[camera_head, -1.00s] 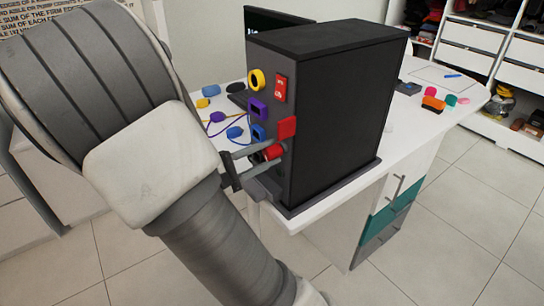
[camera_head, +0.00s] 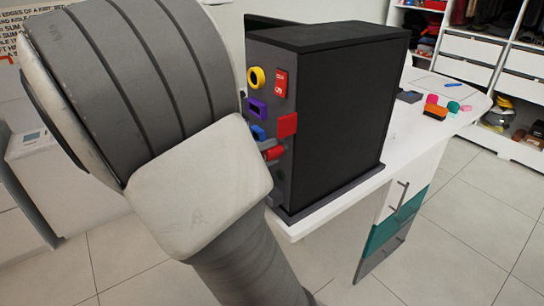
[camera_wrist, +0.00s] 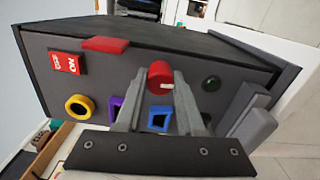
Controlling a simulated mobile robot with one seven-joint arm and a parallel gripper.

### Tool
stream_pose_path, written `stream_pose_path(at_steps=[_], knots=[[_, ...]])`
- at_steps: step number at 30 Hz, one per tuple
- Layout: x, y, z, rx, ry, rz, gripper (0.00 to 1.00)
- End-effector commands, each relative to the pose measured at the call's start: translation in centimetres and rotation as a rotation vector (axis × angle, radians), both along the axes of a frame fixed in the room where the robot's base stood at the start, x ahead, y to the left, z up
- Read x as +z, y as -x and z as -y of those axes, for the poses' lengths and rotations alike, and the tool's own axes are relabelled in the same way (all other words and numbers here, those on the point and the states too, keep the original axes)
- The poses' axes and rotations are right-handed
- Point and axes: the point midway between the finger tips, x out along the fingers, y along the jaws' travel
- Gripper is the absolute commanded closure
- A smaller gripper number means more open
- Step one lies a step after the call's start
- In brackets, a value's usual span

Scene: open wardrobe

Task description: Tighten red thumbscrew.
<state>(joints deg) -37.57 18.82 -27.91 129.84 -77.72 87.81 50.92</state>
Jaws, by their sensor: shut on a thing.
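The red thumbscrew (camera_wrist: 159,76) sticks out of the grey front panel of a black box (camera_head: 340,110). A pale line shows on its face. My gripper (camera_wrist: 160,84) has one finger on each side of the thumbscrew and is shut on it. In the head view the thumbscrew (camera_head: 273,153) shows low on the panel, below a red square piece (camera_head: 287,125). Most of my gripper is hidden there behind my arm; only a bit of the fingers shows beside the thumbscrew.
The panel also carries a red ON switch (camera_wrist: 67,64), a yellow ring (camera_wrist: 79,106), a purple part (camera_wrist: 115,105), a blue part (camera_wrist: 159,119) and a dark green round part (camera_wrist: 211,83). The box stands on a white table (camera_head: 400,138) with small coloured items at right.

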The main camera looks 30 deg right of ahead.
Motion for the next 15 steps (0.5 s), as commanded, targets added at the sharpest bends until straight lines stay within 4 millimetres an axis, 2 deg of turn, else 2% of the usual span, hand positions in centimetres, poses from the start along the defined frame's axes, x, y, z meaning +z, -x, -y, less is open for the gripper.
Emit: stream_pose_path(at_steps=[8, 9, 15], knots=[[0.02, 0.0, -0.01, 0.0, 0.0, 0.014, 1.0], [0.02, 0.0, -0.01, 0.0, 0.0, 0.013, 0.61], [0.01, 0.01, -0.01, 0.0, 0.0, 0.013, 0.28]])
